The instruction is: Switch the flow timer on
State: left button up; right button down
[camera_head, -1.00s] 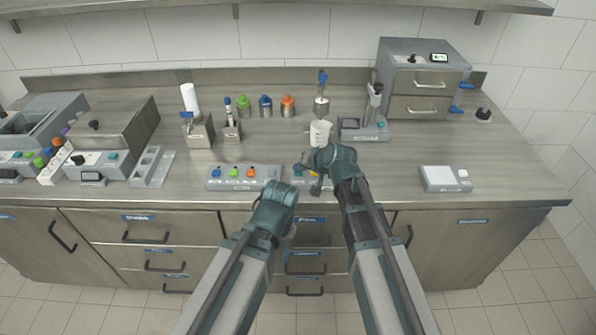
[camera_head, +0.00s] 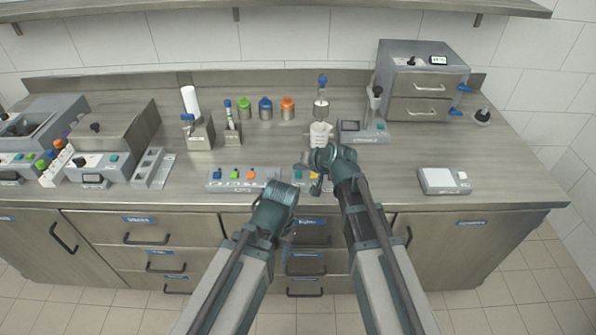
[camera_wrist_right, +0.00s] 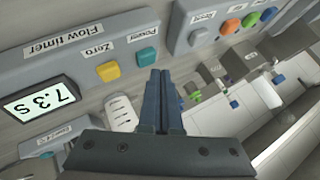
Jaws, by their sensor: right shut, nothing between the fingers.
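The flow timer (camera_wrist_right: 75,65) is a grey panel in the right wrist view, seen at a slant. Its display (camera_wrist_right: 38,103) is lit and shows about 7.3 s. It has a yellow Zero button (camera_wrist_right: 108,71) and a teal Power button (camera_wrist_right: 147,56). My right gripper (camera_wrist_right: 161,74) is shut and empty, its tips close to the Power button; contact cannot be told. In the head view my right gripper (camera_head: 308,165) hides part of the flow timer (camera_head: 303,186). My left gripper (camera_head: 280,194) is left of it, low at the counter's front; its fingers are not clear.
A panel with coloured buttons (camera_head: 222,186) lies left of the flow timer. A white jug (camera_head: 320,134) stands close behind my right gripper. A scale (camera_head: 437,180) lies to the right, with bare counter (camera_head: 385,170) between.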

aim_at(300, 176)
notch_tip(300, 176, up, 6)
jog(key=p, duration=0.6)
dwell(0.4)
jog(key=s+d+f+n+g+h, duration=0.2)
jog(key=s, duration=0.6)
jog(key=s+d+f+n+g+h, duration=0.1)
jog(key=s+f+g+h, duration=0.1)
jog(key=s, duration=0.7)
jog(key=s+d+f+n+g+h, duration=0.2)
jog(key=s+g, duration=0.1)
jog(key=s, duration=0.5)
jog(key=shift+s+d+f+n+g+h, duration=0.3)
jog(key=shift+g+h, duration=0.1)
